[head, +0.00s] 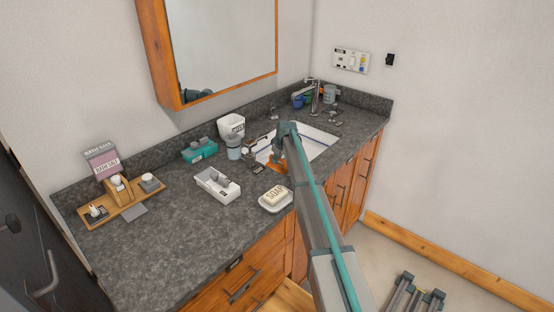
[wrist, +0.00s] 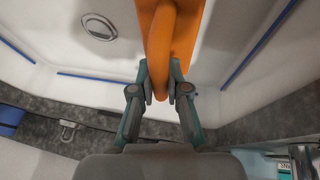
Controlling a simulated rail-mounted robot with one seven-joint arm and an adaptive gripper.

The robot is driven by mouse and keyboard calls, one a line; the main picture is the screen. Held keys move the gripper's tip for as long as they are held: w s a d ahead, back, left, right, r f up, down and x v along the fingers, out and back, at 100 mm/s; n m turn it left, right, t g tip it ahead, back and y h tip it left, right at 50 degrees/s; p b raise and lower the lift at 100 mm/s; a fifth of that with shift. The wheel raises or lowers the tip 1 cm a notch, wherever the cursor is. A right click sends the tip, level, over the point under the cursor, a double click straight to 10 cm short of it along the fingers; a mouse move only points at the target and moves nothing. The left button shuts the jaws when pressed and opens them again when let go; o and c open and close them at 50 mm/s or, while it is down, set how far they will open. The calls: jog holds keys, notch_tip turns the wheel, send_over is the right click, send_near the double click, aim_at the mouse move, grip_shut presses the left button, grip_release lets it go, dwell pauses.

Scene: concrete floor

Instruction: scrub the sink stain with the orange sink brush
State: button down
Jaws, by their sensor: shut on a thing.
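The orange sink brush (wrist: 170,35) fills the top middle of the wrist view and shows as a bit of orange (head: 276,163) beside my arm in the head view. My gripper (wrist: 163,86) is shut on it, a finger on each side. The white sink (head: 318,143) is set into the counter; my arm hides part of it. In the wrist view the brush is over the sink basin (wrist: 65,45), left of which a round drain (wrist: 98,26) shows. I cannot make out the stain, nor whether the brush touches the basin.
A soap dish (head: 276,203) is close to my arm. The front left counter (head: 165,240) is clear.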

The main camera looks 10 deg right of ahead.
aim_at(285, 168)
jog(key=shift+f+b, duration=0.45)
jog(key=shift+f, duration=0.55)
jog(key=shift+s+d, duration=0.95)
jog(key=shift+s, duration=0.2)
jog(key=shift+s+d+f+b, duration=0.1)
jog(key=shift+s+d+b, duration=0.2)
jog(key=shift+s, duration=0.3)
jog(key=shift+s+d+b, duration=0.15)
jog(key=shift+s+d, duration=0.25)
jog(key=shift+s, duration=0.2)
jog(key=shift+s+d, duration=0.65)
jog(key=shift+d, duration=0.1)
jog(key=shift+s+d+b, duration=0.4)
jog(key=shift+s+d, duration=0.75)
jog(key=shift+s, duration=0.2)
jog(key=shift+w+r, duration=0.15)
jog(key=shift+r, duration=0.1)
